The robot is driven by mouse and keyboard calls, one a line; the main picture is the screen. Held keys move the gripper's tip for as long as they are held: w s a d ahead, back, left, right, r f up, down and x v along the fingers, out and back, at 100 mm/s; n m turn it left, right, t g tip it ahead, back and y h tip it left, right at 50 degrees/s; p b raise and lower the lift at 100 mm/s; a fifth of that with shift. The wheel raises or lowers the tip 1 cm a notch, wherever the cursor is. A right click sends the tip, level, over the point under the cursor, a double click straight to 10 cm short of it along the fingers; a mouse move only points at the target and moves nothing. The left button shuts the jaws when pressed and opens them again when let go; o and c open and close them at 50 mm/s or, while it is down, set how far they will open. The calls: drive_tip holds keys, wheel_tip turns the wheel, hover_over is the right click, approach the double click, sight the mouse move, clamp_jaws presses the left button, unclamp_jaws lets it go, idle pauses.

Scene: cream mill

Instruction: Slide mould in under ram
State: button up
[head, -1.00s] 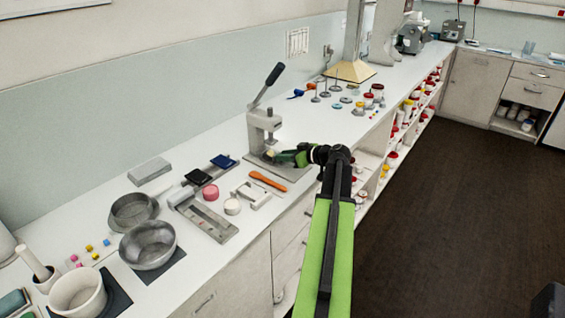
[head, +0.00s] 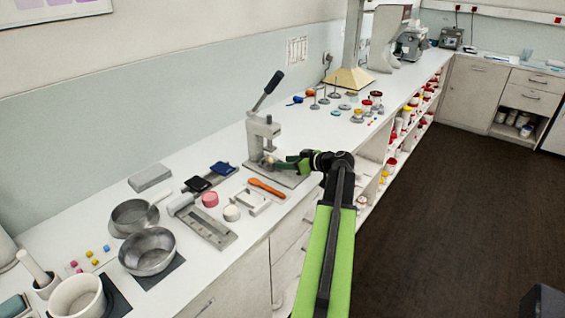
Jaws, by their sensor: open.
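The press with the ram (head: 262,128) stands on the counter near the wall, its dark-handled lever (head: 267,90) raised and leaning up to the right. Its grey base plate (head: 288,178) extends toward the front edge. My gripper (head: 275,163) is low over the base plate, reaching in from the right, and is open. A small pale, yellowish piece (head: 266,160), perhaps the mould, sits at the fingertips close to the ram. It is too small to tell whether it touches the fingers or lies fully under the ram.
An orange spatula (head: 266,187) and a white frame-like block (head: 251,201) lie left of the base plate. Metal bowls (head: 147,250) are at the front left. Small stands and pots fill the counter beyond the press.

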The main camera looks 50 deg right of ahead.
drive_tip(key=p+v, duration=0.5)
drive_tip(key=v, duration=1)
drive_tip(key=shift+s+r, duration=0.1)
